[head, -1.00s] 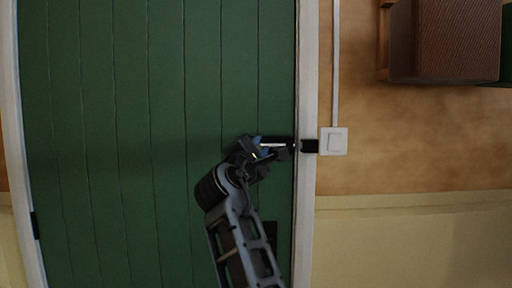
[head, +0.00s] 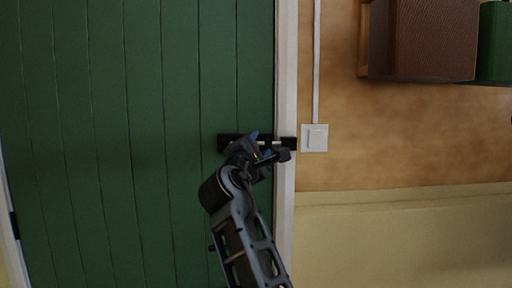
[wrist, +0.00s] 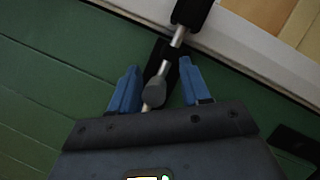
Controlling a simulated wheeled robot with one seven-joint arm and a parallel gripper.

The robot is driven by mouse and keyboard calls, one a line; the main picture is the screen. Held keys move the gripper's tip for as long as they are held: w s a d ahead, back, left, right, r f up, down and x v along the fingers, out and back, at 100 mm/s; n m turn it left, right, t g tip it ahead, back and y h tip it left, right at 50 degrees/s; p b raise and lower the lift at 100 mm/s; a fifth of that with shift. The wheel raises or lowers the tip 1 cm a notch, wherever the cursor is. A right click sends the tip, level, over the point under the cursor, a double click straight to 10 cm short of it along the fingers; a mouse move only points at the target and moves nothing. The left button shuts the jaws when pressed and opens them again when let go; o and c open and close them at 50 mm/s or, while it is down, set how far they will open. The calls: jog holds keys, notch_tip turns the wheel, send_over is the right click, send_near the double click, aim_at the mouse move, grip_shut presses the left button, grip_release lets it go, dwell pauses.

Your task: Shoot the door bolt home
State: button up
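The door bolt is a black plate (head: 228,143) on the green door with a silver rod (head: 274,143). A black keeper (head: 289,143) sits on the white frame. In the wrist view the rod (wrist: 179,37) spans the door edge and meets the keeper (wrist: 190,12); how deep it goes in is hidden. My gripper (head: 270,151) is at the bolt. In the wrist view its blue fingers (wrist: 158,82) are apart, one on each side of the dark round bolt knob (wrist: 154,92), with gaps showing. Part of the bolt body is hidden behind my gripper.
The green door (head: 110,120) looks closed against the white frame (head: 285,220). A light switch (head: 314,138) is just right of the keeper. A brown box-like object (head: 420,40) is up on the wall at the right. The door left of my arm is clear.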

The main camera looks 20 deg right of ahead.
jog(key=shift+a, duration=0.15)
jog(key=shift+s+a+f, duration=0.1)
jog(key=shift+s+a, duration=0.1)
jog(key=shift+s, duration=0.05)
jog(key=b+v, duration=0.1)
jog(key=v, duration=0.6)
jog(key=shift+b, duration=0.3)
